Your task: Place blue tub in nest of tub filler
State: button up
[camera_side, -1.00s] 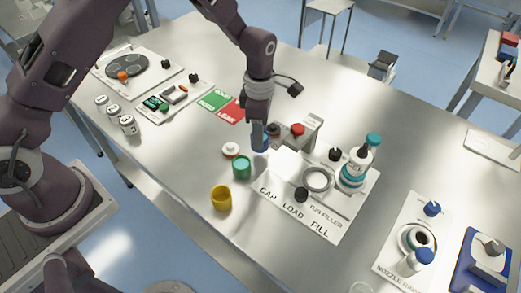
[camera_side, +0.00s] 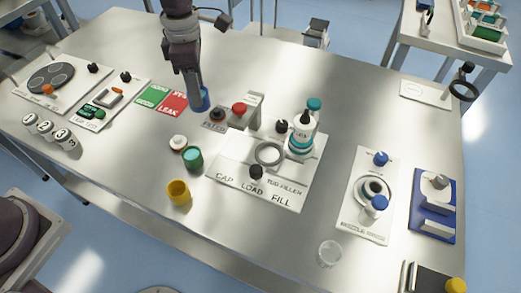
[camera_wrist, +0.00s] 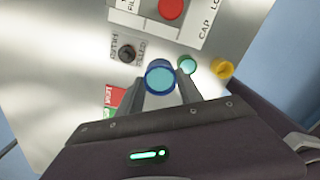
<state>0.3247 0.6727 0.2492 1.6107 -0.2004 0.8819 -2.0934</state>
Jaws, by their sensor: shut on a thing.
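The blue tub (camera_side: 201,103) is held between the fingers of my gripper (camera_side: 193,92), beside the red LEAK card. In the wrist view the blue tub (camera_wrist: 160,77) sits upright between both fingers of my gripper (camera_wrist: 160,88), its open round top facing the camera. I cannot tell whether its base touches the table. The tub filler (camera_side: 263,178) is a white plate marked CAP, LOAD, FILL. Its nest is a grey ring (camera_side: 270,153), which looks empty. A teal-capped bottle (camera_side: 302,130) stands at the plate's back right.
A green tub (camera_side: 193,158), a yellow tub (camera_side: 178,193) and a white cap (camera_side: 178,142) stand left of the filler. A red button (camera_side: 239,109) and a black knob (camera_side: 218,114) lie between my gripper and the nest. A clear cup (camera_side: 329,253) stands at the front.

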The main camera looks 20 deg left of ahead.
notch_tip(320, 180, up, 9)
jog(key=w+d, duration=0.2)
jog(key=d, duration=1.5)
jog(key=f, duration=2.1)
jog(key=shift+s+f, duration=0.1)
jog(key=shift+s, duration=0.15)
jog(key=o, duration=1.2)
jog(key=shift+o, duration=0.2)
notch_tip(320, 180, up, 12)
jog(key=shift+r, duration=0.25)
